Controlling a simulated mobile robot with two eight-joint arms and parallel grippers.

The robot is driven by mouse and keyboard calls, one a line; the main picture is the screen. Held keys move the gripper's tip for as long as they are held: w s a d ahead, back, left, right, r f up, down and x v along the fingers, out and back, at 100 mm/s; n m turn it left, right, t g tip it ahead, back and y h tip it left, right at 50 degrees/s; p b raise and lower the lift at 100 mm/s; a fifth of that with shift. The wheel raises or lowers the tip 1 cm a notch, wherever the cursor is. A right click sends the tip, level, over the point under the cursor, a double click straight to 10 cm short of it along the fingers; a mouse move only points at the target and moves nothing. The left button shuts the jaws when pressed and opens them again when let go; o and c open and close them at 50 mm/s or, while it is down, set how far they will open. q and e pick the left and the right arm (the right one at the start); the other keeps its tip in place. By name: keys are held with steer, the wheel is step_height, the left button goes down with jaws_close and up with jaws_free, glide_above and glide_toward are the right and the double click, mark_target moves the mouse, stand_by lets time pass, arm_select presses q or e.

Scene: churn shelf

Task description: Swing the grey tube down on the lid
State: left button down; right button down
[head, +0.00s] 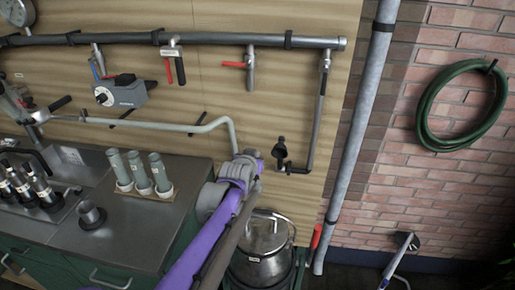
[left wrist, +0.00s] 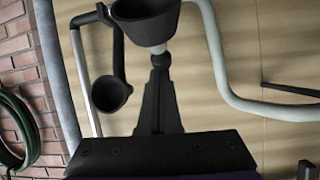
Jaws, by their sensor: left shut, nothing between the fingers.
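The pale grey tube (head: 165,127) runs along the wooden wall panel, and its right end bends down behind my left gripper (head: 247,163). In the left wrist view the tube (left wrist: 222,72) curves beside the gripper (left wrist: 160,55). The gripper is shut, its fingertips close to the underside of a dark cup (left wrist: 146,20); I cannot tell whether they touch or whether the cup belongs to the tube. The steel churn with its lid (head: 265,232) stands below and just right of my left arm. The arm hides part of the churn. My right gripper is not in view.
A second black cup (head: 280,150) hangs on the panel by a dark pipe (head: 318,110). A steel bench (head: 130,225) with grey cylinders (head: 140,172) is on the left. A grey downpipe (head: 350,130) and a green hose (head: 425,110) are on the right.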

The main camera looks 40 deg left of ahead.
arm_select(q)
steer(key=s+d+f+b, duration=0.1)
steer(key=s+f+b, duration=0.2)
steer(key=f, duration=0.3)
steer(key=s+d+f+b, duration=0.2)
steer(key=s+f+b, duration=0.1)
steer(key=f, duration=0.4)
steer(key=shift+s+d, duration=0.15)
steer(key=shift+d, duration=0.1)
steer(key=shift+f, duration=0.15)
steer(key=shift+s, duration=0.1)
steer(key=p+v, duration=0.2)
steer(key=v, duration=0.8)
steer(key=shift+s+r, duration=0.2)
steer(key=shift+r, duration=0.05)
steer(key=shift+d, duration=0.1)
